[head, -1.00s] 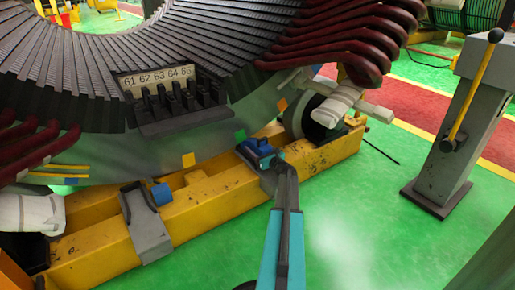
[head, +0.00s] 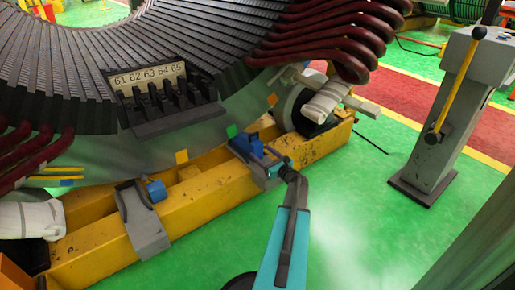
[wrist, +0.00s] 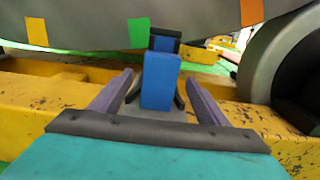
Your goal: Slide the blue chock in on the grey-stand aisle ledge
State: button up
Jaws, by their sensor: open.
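The blue chock (head: 246,144) sits on the grey ledge (head: 264,180) on the yellow beam, under the stator's curved rim, on the side towards the grey stand (head: 446,110). In the wrist view the chock (wrist: 160,80) stands upright in the middle, with a dark-edged blue part behind it. My gripper (head: 278,163) is at the front of the ledge, close to the chock. In the wrist view its two fingers (wrist: 159,78) are spread either side of the chock, with gaps visible. The chock's underside and its exact contact with the rim are hidden.
A second grey bracket (head: 143,222) with a blue piece (head: 156,190) is further left on the yellow beam (head: 205,203). A dark roller (head: 293,108) and a white-wrapped part (head: 326,102) are right of the ledge.

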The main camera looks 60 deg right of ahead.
jog(key=shift+v, duration=0.85)
